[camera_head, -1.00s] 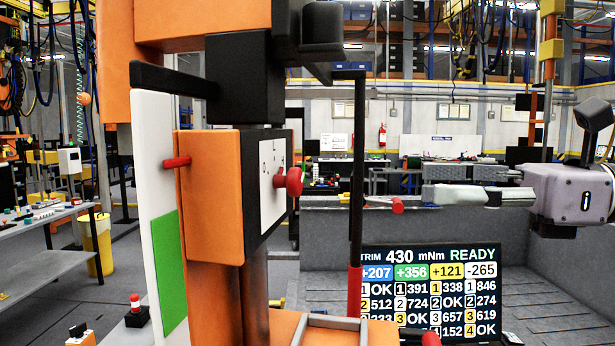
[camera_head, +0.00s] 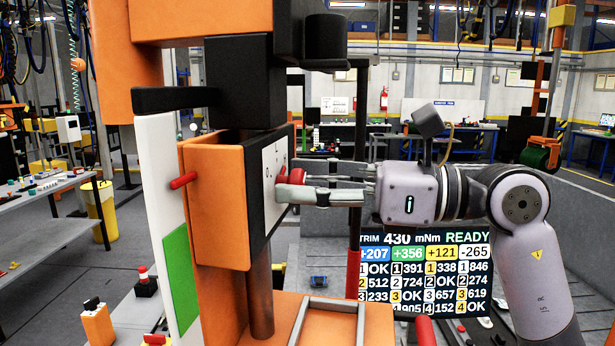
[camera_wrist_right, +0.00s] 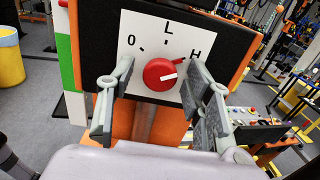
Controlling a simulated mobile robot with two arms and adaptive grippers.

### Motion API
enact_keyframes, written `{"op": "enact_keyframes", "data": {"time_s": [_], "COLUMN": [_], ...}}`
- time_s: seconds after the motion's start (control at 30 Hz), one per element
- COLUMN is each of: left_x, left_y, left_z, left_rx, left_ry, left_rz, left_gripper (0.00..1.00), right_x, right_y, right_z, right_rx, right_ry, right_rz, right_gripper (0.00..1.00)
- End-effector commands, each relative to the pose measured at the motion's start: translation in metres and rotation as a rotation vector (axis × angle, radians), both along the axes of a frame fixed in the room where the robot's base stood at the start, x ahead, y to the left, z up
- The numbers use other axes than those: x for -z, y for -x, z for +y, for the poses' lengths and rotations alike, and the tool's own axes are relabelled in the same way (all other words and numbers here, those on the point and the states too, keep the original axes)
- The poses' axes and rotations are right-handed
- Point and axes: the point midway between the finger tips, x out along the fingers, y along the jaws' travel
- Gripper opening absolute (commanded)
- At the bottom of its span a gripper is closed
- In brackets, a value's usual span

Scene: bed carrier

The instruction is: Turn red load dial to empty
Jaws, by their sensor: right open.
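The red load dial (camera_wrist_right: 160,75) is a round knob on a white plate (camera_wrist_right: 135,24) marked 0, L and H. In the head view the dial (camera_head: 296,177) is partly hidden by fingers. My right gripper (camera_head: 284,182) reaches in from the right, level with the dial. In the right wrist view its open fingers stand one on each side of the dial, with visible gaps, apparently not touching it. My left gripper is not in view.
The plate sits on an orange and black box (camera_head: 215,205) on a post. A red-ended lever (camera_head: 184,180) sticks out at its left. A dark vertical bar with a red lower part (camera_head: 354,270) stands close by my right gripper. A screen (camera_head: 425,270) reads READY.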

Motion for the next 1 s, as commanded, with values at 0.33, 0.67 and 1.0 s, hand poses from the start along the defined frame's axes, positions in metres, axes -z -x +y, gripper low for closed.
{"op": "enact_keyframes", "data": {"time_s": [0.33, 0.67, 1.0], "left_x": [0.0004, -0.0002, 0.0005], "left_y": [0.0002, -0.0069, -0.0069], "left_z": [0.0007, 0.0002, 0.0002], "left_rx": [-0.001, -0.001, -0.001], "left_ry": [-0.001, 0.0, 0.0], "left_rz": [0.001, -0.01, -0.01], "left_gripper": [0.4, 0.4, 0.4], "right_x": [0.0003, 0.0001, 0.0002], "right_y": [-0.0003, -0.0002, -0.0003], "right_z": [-0.0003, -0.0004, -0.0007], "right_rx": [0.001, 0.001, 0.001], "right_ry": [0.0, 0.0, 0.0], "right_rz": [0.0, 0.0, -0.003], "right_gripper": [0.37, 0.15, 0.0]}}
